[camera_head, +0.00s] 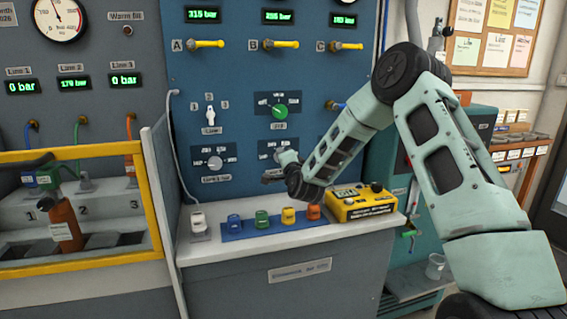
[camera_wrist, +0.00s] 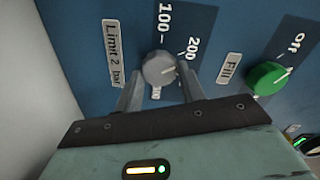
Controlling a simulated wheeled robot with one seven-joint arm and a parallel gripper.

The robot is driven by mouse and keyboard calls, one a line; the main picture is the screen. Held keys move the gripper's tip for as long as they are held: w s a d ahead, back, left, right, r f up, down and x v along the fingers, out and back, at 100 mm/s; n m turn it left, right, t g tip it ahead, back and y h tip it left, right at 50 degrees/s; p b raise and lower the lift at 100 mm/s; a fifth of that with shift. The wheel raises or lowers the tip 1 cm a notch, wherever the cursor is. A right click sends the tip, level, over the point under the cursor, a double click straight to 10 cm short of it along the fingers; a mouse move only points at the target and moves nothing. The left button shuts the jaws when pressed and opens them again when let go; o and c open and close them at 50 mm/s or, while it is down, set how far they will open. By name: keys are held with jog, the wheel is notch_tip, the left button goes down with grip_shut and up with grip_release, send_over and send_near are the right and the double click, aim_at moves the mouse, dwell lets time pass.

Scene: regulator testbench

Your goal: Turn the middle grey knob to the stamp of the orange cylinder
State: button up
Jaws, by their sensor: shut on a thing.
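The middle grey knob (camera_wrist: 158,69) sits on the blue panel beside a "Limit 2 bar" label in the wrist view. Its pale pointer mark faces roughly toward the 200 marking; the exact reading cannot be told. My gripper (camera_wrist: 160,80) is shut on the knob, one finger on each side. In the head view my gripper (camera_head: 285,159) covers most of this knob.
A green knob (camera_head: 279,112) sits above the grey one, and another grey knob (camera_head: 215,163) is to the left. Below, the bench (camera_head: 250,245) holds several coloured blocks and a yellow box (camera_head: 362,204). My arm reaches in from the right.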

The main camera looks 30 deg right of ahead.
dwell(0.3)
jog(key=o, duration=1)
jog(key=b+v, duration=0.1)
jog(key=v, duration=1.6)
jog(key=shift+s+r+b, duration=0.1)
jog(key=shift+s+b, duration=0.15)
jog(key=shift+b, duration=0.05)
jog(key=shift+a, duration=0.1)
